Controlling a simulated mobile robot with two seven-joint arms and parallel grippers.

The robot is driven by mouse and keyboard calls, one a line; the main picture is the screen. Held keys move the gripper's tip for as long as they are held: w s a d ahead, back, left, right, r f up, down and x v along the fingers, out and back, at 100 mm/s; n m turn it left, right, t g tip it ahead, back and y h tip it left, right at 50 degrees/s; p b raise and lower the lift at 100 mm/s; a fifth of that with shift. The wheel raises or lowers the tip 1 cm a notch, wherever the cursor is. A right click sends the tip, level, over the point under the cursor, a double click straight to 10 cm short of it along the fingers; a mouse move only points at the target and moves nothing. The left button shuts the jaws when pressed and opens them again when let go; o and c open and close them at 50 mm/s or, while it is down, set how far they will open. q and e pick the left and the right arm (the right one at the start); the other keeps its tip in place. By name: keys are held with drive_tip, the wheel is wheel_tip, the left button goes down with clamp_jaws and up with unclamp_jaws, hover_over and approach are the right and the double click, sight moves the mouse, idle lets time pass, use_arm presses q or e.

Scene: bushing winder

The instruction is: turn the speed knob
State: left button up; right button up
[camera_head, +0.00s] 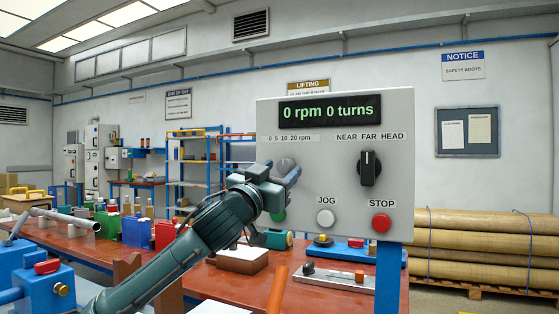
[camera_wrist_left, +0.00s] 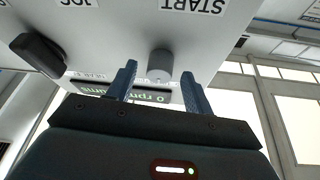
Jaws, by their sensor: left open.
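The grey control panel (camera_head: 335,195) carries a display (camera_head: 330,111) reading "0 rpm 0 turns". The grey speed knob (camera_head: 284,163) sits under the "0 5 10 20 rpm" label, partly hidden by my left gripper (camera_head: 287,178). In the left wrist view the knob (camera_wrist_left: 160,64) is a plain grey cylinder between the tips of my open left gripper (camera_wrist_left: 159,70), with a gap showing on each side. Which way the knob points cannot be told. My right gripper is not in view.
A black selector (camera_head: 370,168) is at the panel's right, with a white JOG button (camera_head: 326,218) and a red STOP button (camera_head: 381,223) below. The green button (camera_head: 278,215) is close under my gripper. A cluttered red bench (camera_head: 240,285) lies below.

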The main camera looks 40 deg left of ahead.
use_arm(q)
drive_tip(key=shift+w, duration=0.2)
drive_tip(key=c, duration=1)
drive_tip(key=shift+o, duration=0.2)
drive_tip(key=shift+r, duration=0.1)
